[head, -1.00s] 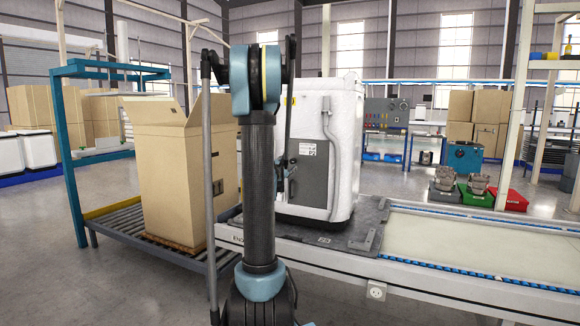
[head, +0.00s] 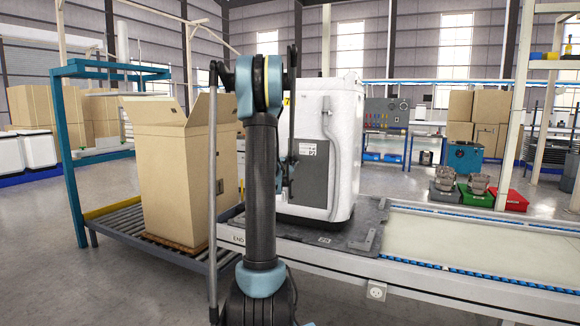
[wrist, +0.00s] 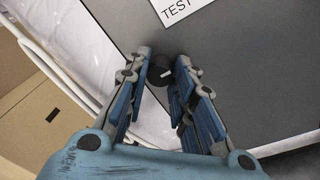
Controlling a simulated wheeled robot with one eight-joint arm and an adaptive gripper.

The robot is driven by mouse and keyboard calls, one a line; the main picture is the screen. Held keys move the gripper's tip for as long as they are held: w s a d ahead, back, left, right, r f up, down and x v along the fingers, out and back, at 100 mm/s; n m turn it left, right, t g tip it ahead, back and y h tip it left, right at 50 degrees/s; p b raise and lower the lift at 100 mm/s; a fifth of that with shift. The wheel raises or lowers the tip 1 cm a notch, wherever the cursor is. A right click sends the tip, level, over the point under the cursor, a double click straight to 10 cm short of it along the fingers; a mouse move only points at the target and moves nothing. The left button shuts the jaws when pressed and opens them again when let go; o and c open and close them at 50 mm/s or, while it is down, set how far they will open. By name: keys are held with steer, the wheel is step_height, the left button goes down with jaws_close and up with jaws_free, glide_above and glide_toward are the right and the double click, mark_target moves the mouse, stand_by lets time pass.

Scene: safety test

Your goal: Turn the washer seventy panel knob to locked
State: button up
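The washer (head: 345,140) is a white, plastic-wrapped box standing upright on a dark mat. A dark grey panel (head: 314,182) with a white label is on its near side. In the wrist view the panel (wrist: 235,70) fills the right, with a white "TEST" label (wrist: 178,8) at the top. The knob (wrist: 160,72) is small, round and black with a short white mark. My gripper (wrist: 162,62) has one blue-grey finger on each side of the knob, with no clear gap at either side. In the head view my arm hides most of the gripper and the knob.
An open cardboard box (head: 185,170) stands on a roller stand (head: 115,228) left of my arm. The conveyor (head: 480,245) runs clear to the right of the washer. A socket (head: 376,292) is on its front edge. Bins (head: 480,196) stand farther back.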

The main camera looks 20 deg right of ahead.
jaws_close()
steer(key=m, duration=0.4)
steer(key=shift+m+h, duration=0.3)
steer(key=m, duration=0.4)
steer(key=shift+f+m, duration=0.1)
steer(key=shift+m, duration=0.3)
steer(key=m, duration=0.4)
steer(key=shift+a+m+h, duration=0.1)
steer(key=shift+m+h, duration=0.6)
steer(key=shift+m, duration=2.1)
